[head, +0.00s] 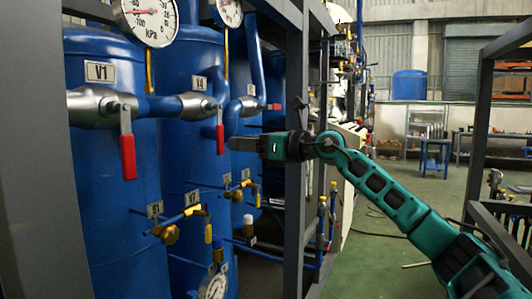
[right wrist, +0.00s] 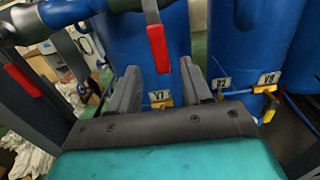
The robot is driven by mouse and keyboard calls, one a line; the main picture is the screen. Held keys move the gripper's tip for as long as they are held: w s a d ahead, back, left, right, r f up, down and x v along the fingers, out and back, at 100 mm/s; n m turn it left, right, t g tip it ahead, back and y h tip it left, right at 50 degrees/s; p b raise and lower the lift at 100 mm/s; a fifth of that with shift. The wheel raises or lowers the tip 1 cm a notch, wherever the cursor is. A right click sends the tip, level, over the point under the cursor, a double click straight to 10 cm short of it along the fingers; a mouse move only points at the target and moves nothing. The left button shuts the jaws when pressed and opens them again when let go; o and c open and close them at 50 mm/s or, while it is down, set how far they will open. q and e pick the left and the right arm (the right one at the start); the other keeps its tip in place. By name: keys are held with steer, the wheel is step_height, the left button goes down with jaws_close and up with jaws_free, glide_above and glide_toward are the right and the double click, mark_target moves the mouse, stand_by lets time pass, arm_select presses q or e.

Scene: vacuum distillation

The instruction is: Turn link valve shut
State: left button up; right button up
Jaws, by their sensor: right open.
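Two valves with red-sleeved lever handles sit on the horizontal pipe along the blue tanks. One handle (head: 128,155) hangs down below the V1 label. The other handle (head: 220,139) hangs down near the V4 label. I cannot tell from a label which is the link valve. My right gripper (head: 234,144) points left, just right of the handle near V4. In the right wrist view its open fingers (right wrist: 160,78) are empty, with a hanging red handle (right wrist: 157,48) ahead between them. I cannot tell whether they touch it. My left gripper is not in view.
A third red handle (head: 273,107) lies roughly level farther back. Pressure gauges (head: 150,20) hang above, and small yellow valves (head: 168,233) stick out below. A dark frame post (head: 296,200) stands close to my right arm. Open green floor lies to the right.

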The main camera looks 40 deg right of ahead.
arm_select(q)
steer(key=b, duration=0.1)
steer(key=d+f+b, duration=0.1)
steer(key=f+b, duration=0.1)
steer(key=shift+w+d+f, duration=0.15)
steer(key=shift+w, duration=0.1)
arm_select(e)
steer(key=v, duration=0.5)
steer(key=shift+s+d, duration=0.1)
steer(key=shift+s, duration=0.25)
